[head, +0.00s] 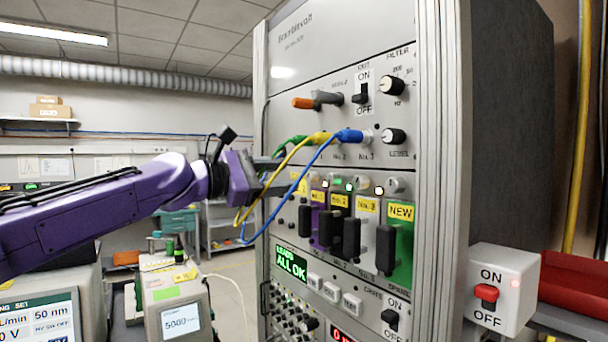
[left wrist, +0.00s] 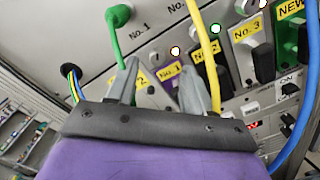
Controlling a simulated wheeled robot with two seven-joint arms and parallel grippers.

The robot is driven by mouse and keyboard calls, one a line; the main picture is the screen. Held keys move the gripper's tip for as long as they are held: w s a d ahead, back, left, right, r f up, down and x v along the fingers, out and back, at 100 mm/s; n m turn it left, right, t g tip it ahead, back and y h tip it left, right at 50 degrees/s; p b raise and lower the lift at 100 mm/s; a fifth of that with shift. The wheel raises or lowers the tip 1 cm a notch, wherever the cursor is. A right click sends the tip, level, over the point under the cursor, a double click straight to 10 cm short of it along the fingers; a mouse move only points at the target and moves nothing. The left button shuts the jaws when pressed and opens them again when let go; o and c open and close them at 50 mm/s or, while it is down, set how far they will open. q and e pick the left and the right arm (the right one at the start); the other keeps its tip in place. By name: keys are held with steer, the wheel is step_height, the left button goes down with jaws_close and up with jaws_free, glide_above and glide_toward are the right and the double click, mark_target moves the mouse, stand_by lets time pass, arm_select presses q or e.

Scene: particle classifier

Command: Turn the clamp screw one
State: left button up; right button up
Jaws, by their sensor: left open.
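My left gripper (head: 276,177) reaches the left side of the tall grey rack in the head view. Its two fingers are apart, with nothing seen held between them. In the left wrist view, the gripper (left wrist: 158,70) points at the panel near the yellow No. 1 label (left wrist: 170,71) on a purple module. A small grey round screw head (left wrist: 153,58) shows just above that label, between the fingertips. Contact cannot be told. In the head view, a row of grey screws runs above the modules, the rightmost (head: 395,185) above NEW. Cables and my gripper cover part of the left end.
Green, yellow and blue leads (head: 348,136) hang in front of the panel, close to my gripper. Black module handles (head: 386,249) stick out below. A green display (head: 291,264) reads ALL OK. A white ON/OFF box (head: 502,288) is at the right.

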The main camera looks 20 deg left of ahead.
mark_target(308, 177)
arm_select(q)
steer(key=w+d, duration=0.1)
steer(key=w, duration=0.1)
steer(key=w+d+f, duration=0.1)
steer(key=w, duration=0.1)
steer(key=w+d+p, duration=0.1)
steer(key=w, duration=0.1)
steer(key=shift+w+f, duration=0.25)
steer(key=shift+w, duration=0.15)
steer(key=shift+s+a+r, duration=0.1)
steer(key=shift+s, duration=0.1)
steer(key=shift+s+r, duration=0.25)
steer(key=shift+s, duration=0.25)
steer(key=shift+s+r, duration=0.2)
steer(key=shift+s, duration=0.3)
steer(key=c, duration=0.7)
jaws_close()
steer(key=shift+f, duration=0.1)
arm_select(e)
steer(key=shift+s+r, duration=0.6)
steer(key=shift+r, duration=0.25)
